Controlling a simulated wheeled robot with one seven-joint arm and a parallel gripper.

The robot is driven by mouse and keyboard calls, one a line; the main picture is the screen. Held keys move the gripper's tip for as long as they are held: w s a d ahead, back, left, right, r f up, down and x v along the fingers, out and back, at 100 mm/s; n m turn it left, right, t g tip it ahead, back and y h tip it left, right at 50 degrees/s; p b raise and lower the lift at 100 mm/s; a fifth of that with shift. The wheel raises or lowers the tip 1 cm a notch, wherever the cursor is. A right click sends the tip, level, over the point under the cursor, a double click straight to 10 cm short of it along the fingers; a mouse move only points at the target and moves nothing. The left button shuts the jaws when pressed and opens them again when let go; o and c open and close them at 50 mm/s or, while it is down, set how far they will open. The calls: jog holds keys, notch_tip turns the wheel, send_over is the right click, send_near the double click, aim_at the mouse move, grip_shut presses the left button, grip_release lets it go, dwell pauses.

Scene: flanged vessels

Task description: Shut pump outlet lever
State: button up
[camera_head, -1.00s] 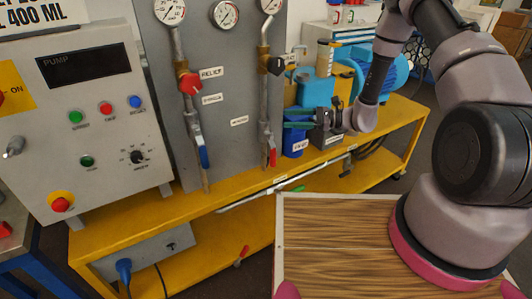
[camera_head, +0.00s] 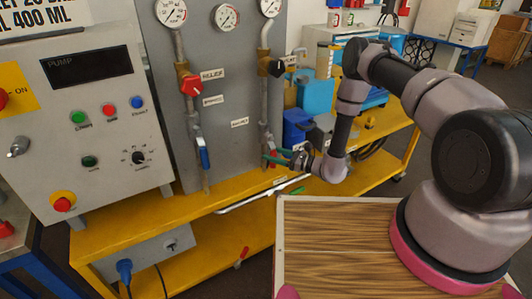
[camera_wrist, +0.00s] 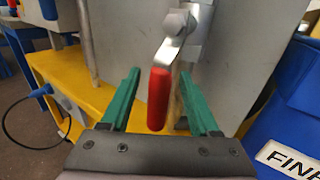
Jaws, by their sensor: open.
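A lever with a red handle (camera_wrist: 158,98) hangs down from a metal valve (camera_wrist: 181,22) on the right-hand pipe of the grey panel. In the head view the lever is largely hidden by my fingers. My gripper (camera_head: 268,157) is in front of that pipe, coming from the right. In the wrist view my gripper (camera_wrist: 159,76) is open, with one green finger on each side of the red handle. Gaps show between handle and fingers, so it is not gripped. The handle points down, roughly in line with the pipe.
A blue-handled lever (camera_head: 204,158) hangs on the left-hand pipe. A red knob (camera_head: 191,86) and a dark knob (camera_head: 277,67) sit above. A blue container (camera_head: 297,127) stands right of the panel, close to my gripper. The yellow bench (camera_head: 190,213) runs below.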

jog(key=shift+x, duration=1.5)
grip_shut()
dwell(0.4)
